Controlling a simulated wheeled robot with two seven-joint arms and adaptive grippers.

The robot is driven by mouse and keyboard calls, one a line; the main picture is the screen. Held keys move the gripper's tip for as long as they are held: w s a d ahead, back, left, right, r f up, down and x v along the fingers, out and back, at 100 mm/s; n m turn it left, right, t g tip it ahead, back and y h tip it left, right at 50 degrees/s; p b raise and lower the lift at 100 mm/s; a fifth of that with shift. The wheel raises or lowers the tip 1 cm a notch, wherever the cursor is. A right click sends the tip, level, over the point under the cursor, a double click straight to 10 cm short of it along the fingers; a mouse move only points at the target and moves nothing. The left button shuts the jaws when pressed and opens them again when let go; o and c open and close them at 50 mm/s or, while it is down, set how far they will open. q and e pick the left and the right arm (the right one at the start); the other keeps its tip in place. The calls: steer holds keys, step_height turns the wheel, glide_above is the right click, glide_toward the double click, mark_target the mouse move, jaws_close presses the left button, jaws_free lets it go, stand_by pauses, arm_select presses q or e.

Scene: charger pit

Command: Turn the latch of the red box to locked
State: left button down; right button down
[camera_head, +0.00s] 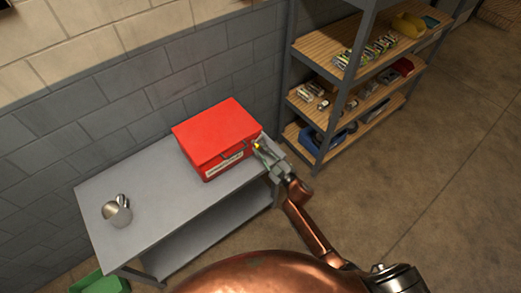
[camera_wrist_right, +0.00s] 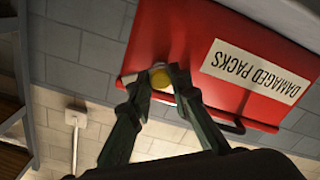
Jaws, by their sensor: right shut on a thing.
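A red box (camera_head: 217,136) stands closed on the grey table near its right end. It also shows close up in the right wrist view (camera_wrist_right: 190,30), where its label (camera_wrist_right: 255,71) reads "DAMAGED PACKS". A yellow round latch knob (camera_wrist_right: 160,77) on a grey plate sits on the box's front. It shows as a small yellow spot in the head view (camera_head: 257,146). My right gripper (camera_head: 259,148) is at the right end of the box front. Its fingertips (camera_wrist_right: 160,84) are closed around the knob and partly hide it. My left gripper is out of view.
A dark handle (camera_wrist_right: 222,122) lies along the box front beside my fingers. Shelving (camera_head: 318,135) with goods stands to the right. A green bin (camera_head: 100,283) is on the floor at lower left.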

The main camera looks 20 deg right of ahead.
steer(key=n+b, duration=0.1)
steer(key=n, duration=0.4)
steer(key=shift+f+n, duration=0.1)
steer(key=shift+n, duration=0.2)
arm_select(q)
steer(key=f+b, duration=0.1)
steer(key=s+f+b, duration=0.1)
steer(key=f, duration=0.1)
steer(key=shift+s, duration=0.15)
arm_select(e)
steer(key=n, duration=0.5)
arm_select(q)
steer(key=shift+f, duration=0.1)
arm_select(e)
steer(key=shift+n, duration=0.3)
steer(key=c, duration=1.8)
jaws_free()
steer(key=shift+o, duration=0.2)
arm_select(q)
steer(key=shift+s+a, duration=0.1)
arm_select(e)
steer(key=shift+s, duration=0.15)
steer(key=v, duration=1.1)
steer(key=shift+s+d, duration=0.15)
steer(key=shift+s, duration=0.2)
